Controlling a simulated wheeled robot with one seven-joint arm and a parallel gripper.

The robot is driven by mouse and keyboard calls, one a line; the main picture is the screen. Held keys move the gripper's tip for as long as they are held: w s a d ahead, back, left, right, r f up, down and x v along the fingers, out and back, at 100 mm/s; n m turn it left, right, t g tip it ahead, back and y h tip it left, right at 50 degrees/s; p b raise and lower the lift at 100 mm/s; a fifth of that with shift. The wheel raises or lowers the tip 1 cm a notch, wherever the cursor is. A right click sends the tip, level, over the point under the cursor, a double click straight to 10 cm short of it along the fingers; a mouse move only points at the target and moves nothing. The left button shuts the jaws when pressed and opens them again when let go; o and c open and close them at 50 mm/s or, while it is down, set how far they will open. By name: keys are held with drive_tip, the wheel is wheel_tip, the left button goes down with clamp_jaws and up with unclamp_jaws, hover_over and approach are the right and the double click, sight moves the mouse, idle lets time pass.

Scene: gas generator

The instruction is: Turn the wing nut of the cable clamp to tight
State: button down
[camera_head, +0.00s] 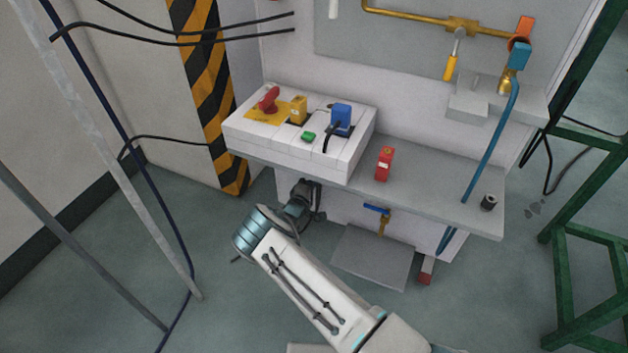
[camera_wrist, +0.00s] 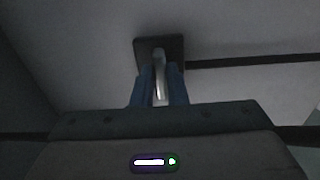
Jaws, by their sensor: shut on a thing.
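In the wrist view the wing nut (camera_wrist: 161,78) is a pale metal piece, seen nearly edge-on. It stands out from the cable clamp (camera_wrist: 146,47), a dark square plate on a grey wall. My gripper (camera_wrist: 160,88) has its two blue fingers on either side of the wing nut and is shut on it. In the head view my gripper (camera_head: 309,190) is under the left end of the grey shelf, against the cabinet front. The wing nut and clamp cannot be made out there.
A black cable (camera_wrist: 250,61) runs right from the clamp. Above my gripper is a white control box (camera_head: 300,145) with a red switch (camera_head: 268,98) on the grey shelf (camera_head: 440,195). A blue-handled valve (camera_head: 377,209) is to the right. A striped post (camera_head: 208,90) stands left.

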drive_tip(key=c, duration=1.4)
unclamp_jaws()
drive_tip(key=shift+c, duration=0.2)
drive_tip(key=p+v, duration=0.3)
drive_tip(key=v, duration=1.1)
